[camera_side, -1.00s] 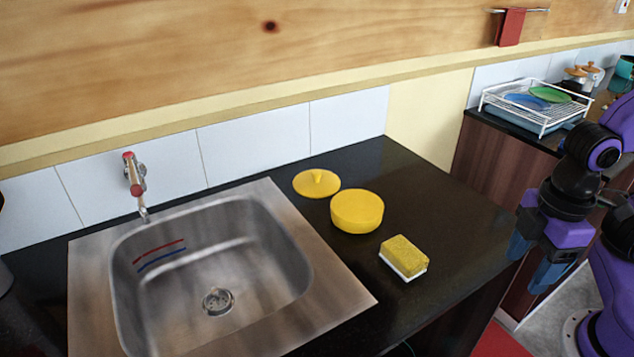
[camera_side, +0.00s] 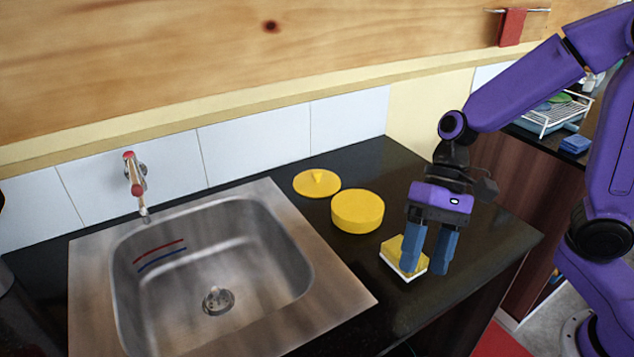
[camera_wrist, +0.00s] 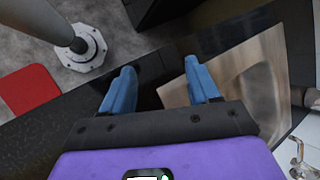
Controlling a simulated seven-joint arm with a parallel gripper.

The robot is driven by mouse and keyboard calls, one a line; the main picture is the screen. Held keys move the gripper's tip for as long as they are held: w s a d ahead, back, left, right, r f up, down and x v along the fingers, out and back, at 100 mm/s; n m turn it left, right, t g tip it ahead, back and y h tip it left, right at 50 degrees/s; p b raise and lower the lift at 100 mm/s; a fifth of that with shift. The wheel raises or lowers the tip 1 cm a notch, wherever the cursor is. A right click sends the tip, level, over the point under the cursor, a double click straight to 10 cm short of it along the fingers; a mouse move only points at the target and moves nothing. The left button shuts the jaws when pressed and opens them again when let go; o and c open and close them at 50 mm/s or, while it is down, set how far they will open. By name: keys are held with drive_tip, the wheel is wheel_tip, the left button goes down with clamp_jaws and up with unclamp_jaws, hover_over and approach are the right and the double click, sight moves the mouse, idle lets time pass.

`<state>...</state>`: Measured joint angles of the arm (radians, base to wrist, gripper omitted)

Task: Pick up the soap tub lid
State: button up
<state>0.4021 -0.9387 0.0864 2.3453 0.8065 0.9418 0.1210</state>
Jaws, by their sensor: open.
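My gripper (camera_side: 426,262) has blue fingers pointing down, apart and empty. In the side view it is right of the tub and in front of part of the sponge. In the wrist view the fingers (camera_wrist: 160,88) are spread over the counter; lid and tub do not show there.
A yellow and white sponge (camera_side: 390,256) lies on the counter, partly hidden by my fingers. The steel sink (camera_side: 340,291) with a tap (camera_side: 135,178) fills the left. A white dish rack (camera_side: 545,121) stands at the back right.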

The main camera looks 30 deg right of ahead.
sight(320, 172)
drive_tip(key=w+a+f+m+t+y, duration=0.15)
drive_tip(key=w+m+t+y, duration=0.45)
drive_tip(key=w+m, duration=1.05)
drive_tip(key=w+d+m+t, duration=0.1)
drive_tip(key=w+d+t, duration=0.1)
drive_tip(key=w, duration=0.1)
drive_tip(key=w+d+f+m+t+h, duration=0.1)
drive_tip(key=w+d+m+t, duration=0.1)
drive_tip(key=w, duration=0.2)
drive_tip(key=w+d+m+t, duration=0.1)
drive_tip(key=w+d+m, duration=0.1)
drive_tip(key=w, duration=0.2)
drive_tip(key=shift+w+d+f+t, duration=0.1)
drive_tip(key=shift+d+f+t, duration=0.1)
drive_tip(key=shift+f+t, duration=0.2)
drive_tip(key=w+d+f+m+t+h, duration=0.3)
drive_tip(key=w+d+m+t+h, duration=0.1)
drive_tip(key=d+m, duration=0.4)
drive_tip(key=shift+n, duration=0.65)
drive_tip(key=x, duration=0.7)
drive_tip(key=d+x, duration=0.1)
drive_tip(key=x, duration=0.3)
drive_tip(key=shift+w+a, duration=0.1)
drive_tip(key=shift+w, duration=0.2)
drive_tip(key=shift+x, duration=2.65)
drive_tip(key=shift+f, duration=0.1)
drive_tip(key=c, duration=1)
